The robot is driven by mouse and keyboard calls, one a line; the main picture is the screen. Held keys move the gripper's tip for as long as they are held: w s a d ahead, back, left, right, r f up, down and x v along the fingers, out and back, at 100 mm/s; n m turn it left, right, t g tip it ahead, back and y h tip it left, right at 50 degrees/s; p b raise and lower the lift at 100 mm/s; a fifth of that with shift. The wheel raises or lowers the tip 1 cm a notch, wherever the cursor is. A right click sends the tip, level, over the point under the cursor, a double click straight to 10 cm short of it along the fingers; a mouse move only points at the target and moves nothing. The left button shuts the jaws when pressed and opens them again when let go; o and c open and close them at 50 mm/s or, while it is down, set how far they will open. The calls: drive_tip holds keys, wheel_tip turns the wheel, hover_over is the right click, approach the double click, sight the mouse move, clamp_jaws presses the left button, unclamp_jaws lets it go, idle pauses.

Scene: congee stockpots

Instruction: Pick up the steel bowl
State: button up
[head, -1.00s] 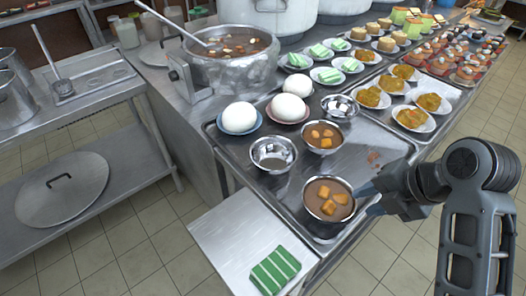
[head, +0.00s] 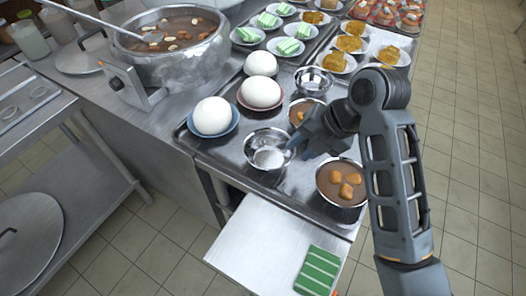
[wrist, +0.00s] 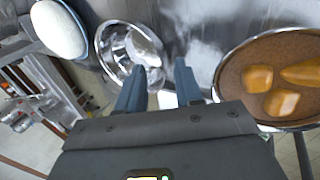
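An empty steel bowl (head: 264,143) stands upright near the front left of the metal tray. It also shows in the wrist view (wrist: 112,60), at upper left. My gripper (head: 296,146) is at the right side of this bowl in the head view. In the wrist view its two fingers (wrist: 161,74) are apart with nothing held. One finger overlaps the bowl's near right rim and the other lies outside it; I cannot tell whether they touch it. A second empty steel bowl (head: 313,80) stands farther back on the tray.
A bowl of brown soup with orange chunks (head: 342,183) stands close right of my gripper, and another (head: 299,112) is behind it. Plates with white buns (head: 213,116) stand left. A large stockpot (head: 180,65) is at the back left. The front ledge (head: 265,240) has bare room.

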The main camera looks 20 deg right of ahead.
sight(289, 157)
drive_tip(key=x, duration=0.6)
drive_tip(key=shift+s+a+p, duration=0.1)
drive_tip(key=shift+a+p, duration=0.05)
drive_tip(key=shift+p, duration=0.25)
clamp_jaws()
